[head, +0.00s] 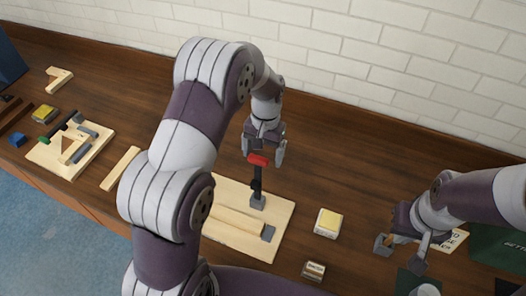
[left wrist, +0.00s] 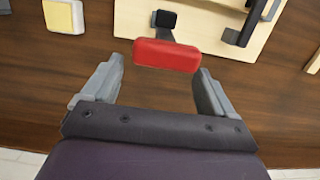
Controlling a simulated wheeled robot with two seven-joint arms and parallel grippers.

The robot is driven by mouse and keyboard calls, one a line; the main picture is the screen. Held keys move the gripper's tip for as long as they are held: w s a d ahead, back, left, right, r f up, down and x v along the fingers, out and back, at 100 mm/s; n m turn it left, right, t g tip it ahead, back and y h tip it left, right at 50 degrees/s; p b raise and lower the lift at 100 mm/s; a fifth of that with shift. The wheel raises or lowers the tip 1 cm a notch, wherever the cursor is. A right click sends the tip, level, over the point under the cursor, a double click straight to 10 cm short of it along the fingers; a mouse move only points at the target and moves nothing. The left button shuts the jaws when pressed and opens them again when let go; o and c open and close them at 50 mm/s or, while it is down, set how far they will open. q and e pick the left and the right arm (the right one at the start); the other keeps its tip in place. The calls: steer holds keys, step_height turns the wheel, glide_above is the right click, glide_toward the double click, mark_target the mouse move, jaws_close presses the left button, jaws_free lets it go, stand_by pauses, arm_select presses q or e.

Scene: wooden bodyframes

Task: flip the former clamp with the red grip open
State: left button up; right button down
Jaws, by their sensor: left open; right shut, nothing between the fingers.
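The former clamp with the red grip (head: 258,160) stands on a pale wooden board (head: 277,222). Its dark lever (head: 257,179) rises from a grey base (head: 258,202), with the red grip at the top. My left gripper (head: 265,153) is open above the clamp, fingers pointing down, with the red grip at its fingertips. In the left wrist view the red grip (left wrist: 167,55) lies across the opening, near both fingertips of my left gripper (left wrist: 160,72); I cannot tell whether they touch. My right gripper (head: 402,252) is shut and empty at the right.
A second board (head: 45,155) at the left carries a clamp with a green grip (head: 43,142). A yellow-topped block (head: 328,222) and a small box (head: 314,270) lie right of the red clamp's board. A brick wall stands behind the table.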

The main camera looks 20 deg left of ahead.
arm_select(q)
step_height(320, 180, up, 12)
steer(key=w+p, duration=0.1)
steer(key=p, duration=0.7)
steer(key=shift+w+r, duration=0.25)
steer(key=shift+w, duration=0.1)
steer(key=shift+d, duration=0.1)
